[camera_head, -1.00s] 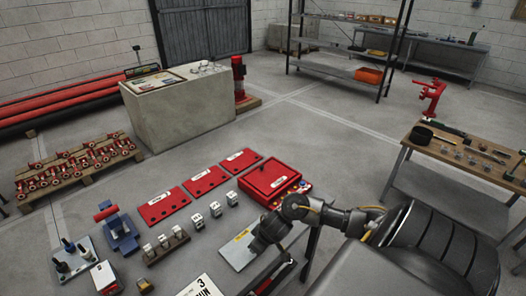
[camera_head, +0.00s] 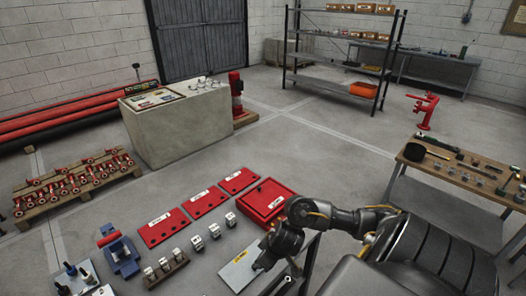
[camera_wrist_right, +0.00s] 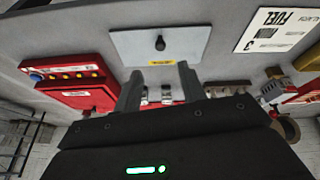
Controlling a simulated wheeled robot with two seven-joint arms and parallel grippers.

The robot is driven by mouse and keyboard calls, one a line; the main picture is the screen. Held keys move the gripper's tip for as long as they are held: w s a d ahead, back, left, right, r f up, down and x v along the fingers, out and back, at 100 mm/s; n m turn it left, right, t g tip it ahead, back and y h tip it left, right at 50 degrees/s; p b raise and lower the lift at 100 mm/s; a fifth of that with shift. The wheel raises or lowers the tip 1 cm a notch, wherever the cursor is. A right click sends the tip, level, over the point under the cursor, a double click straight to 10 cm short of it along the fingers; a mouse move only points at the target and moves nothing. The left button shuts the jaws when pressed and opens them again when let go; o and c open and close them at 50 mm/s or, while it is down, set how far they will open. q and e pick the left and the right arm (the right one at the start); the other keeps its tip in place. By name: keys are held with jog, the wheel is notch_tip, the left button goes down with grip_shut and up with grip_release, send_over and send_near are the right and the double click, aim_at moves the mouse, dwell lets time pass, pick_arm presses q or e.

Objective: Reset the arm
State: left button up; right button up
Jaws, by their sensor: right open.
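My right arm (camera_head: 335,218) comes in from the right in the head view, bent, with its dark wrist hanging over the table. My right gripper (camera_wrist_right: 158,88) is open in the wrist view, with two dark fingers apart and nothing between them. A grey plate (camera_head: 238,267) lies beside the gripper in the head view. In the wrist view the plate (camera_wrist_right: 180,44) shows a black knob and a yellow label beyond the fingertips. A red control box (camera_head: 266,201) stands close behind the wrist. My left gripper is not in view.
Red panels (camera_head: 166,228) and small grey blocks (camera_head: 214,231) lie left of the arm. A blue vise-like tool (camera_head: 121,257) stands at the left. A wooden tool table (camera_head: 470,170) stands at the right. Open floor lies behind the red box.

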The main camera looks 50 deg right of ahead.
jog(key=s+a+n+t+y, duration=0.1)
jog(key=s+a+t, duration=0.1)
jog(key=a, duration=0.9)
jog(key=s+a+g, duration=0.2)
jog(key=s+g, duration=0.1)
jog(key=s, duration=0.9)
notch_tip(320, 180, down, 35)
jog(key=s+g+b, duration=0.1)
jog(key=s+b, duration=0.2)
jog(key=b, duration=0.5)
jog(key=s+d+f+g+b, duration=0.1)
jog(key=s+d+f+b, duration=0.2)
jog(key=s+f, duration=1.1)
notch_tip(320, 180, down, 5)
jog(key=shift+s+r+g+h+b, duration=0.2)
jog(key=shift+s+g+h+b, duration=0.15)
jog(key=shift+b, duration=0.4)
